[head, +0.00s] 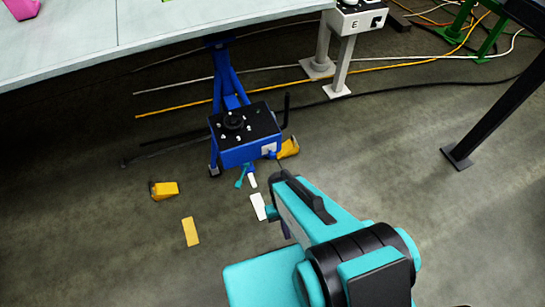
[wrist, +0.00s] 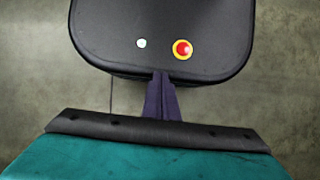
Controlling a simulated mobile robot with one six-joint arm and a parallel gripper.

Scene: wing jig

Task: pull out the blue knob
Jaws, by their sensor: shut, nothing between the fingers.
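I cannot make out a separate blue knob in either view. In the head view, a blue box with a black top (head: 245,124) stands on blue legs (head: 228,85) under the edge of the large table. Several small light pegs and a dark round piece show on its top. A small pale fitting shows on its right front. My gripper (wrist: 161,96) is shut and empty in the wrist view, its dark fingers together, with no part of the blue box seen there. In the head view my teal arm is at the lower right, apart from the box, and the fingertips cannot be made out clearly.
A grey table (head: 90,40) fills the upper left. Yellow blocks (head: 164,190) and a flat yellow piece (head: 190,231) lie on the floor, with a white piece (head: 258,207). Cables cross the floor behind. A black table leg (head: 490,100) stands right.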

